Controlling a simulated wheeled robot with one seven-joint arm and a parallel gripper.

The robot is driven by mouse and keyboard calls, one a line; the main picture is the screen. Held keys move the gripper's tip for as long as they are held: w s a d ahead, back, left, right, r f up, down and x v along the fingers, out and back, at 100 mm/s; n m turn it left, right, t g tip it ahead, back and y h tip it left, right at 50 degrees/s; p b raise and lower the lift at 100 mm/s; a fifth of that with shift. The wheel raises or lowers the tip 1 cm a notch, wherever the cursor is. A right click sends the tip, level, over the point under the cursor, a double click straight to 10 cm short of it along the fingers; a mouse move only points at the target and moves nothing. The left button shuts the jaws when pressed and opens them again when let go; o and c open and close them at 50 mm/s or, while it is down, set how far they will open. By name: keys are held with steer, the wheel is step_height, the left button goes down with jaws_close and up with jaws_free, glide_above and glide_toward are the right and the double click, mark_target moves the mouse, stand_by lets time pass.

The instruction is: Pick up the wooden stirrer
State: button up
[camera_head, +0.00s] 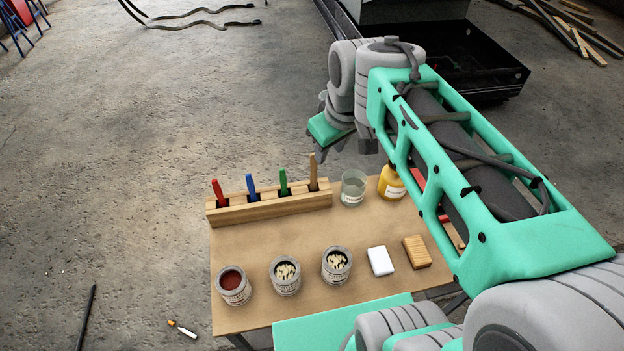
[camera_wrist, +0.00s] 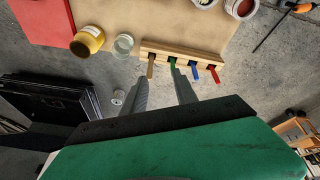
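The wooden stirrer (camera_head: 313,174) stands upright at the right end of the wooden rack (camera_head: 270,211), beside the green-handled tool (camera_head: 283,182). In the wrist view the stirrer (camera_wrist: 151,67) shows at the left end of the rack (camera_wrist: 182,53). My gripper (camera_head: 328,155) is above the back right of the rack, near the stirrer's top in the picture. In the wrist view my gripper (camera_wrist: 161,78) has its two fingers apart with nothing between them. The stirrer's top lies close to the left fingertip in that view; I cannot tell the depth between them.
Blue (camera_head: 251,185) and red (camera_head: 217,191) handles also stand in the rack. A glass (camera_head: 353,189) and yellow bottle (camera_head: 391,185) are right of it. Several tins (camera_head: 286,278), a white block (camera_head: 380,261) and a wooden block (camera_head: 416,252) occupy the table (camera_head: 235,255) front.

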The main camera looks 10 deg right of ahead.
steer(key=w+f+n+g+b, duration=0.2)
steer(key=w+f+n, duration=0.45)
steer(key=w, duration=0.35)
steer(key=n+g+b, duration=0.2)
steer(key=n+b, duration=0.1)
steer(key=n, duration=0.3)
glide_above(313, 167)
steer(key=shift+y, duration=0.4)
steer(key=f, duration=1.3)
steer(key=shift+w+d, duration=0.15)
steer(key=shift+d, duration=0.15)
steer(key=shift+f+n, duration=0.25)
steer(key=shift+f, duration=0.15)
steer(key=f+p, duration=0.1)
steer(key=f, duration=0.1)
steer(key=f+p, duration=0.1)
steer(key=f, duration=0.1)
steer(key=f+p, duration=0.1)
steer(key=f, duration=0.2)
steer(key=shift+w+a+f, duration=0.1)
steer(key=shift+a, duration=0.25)
steer(key=shift+c, duration=0.4)
jaws_close()
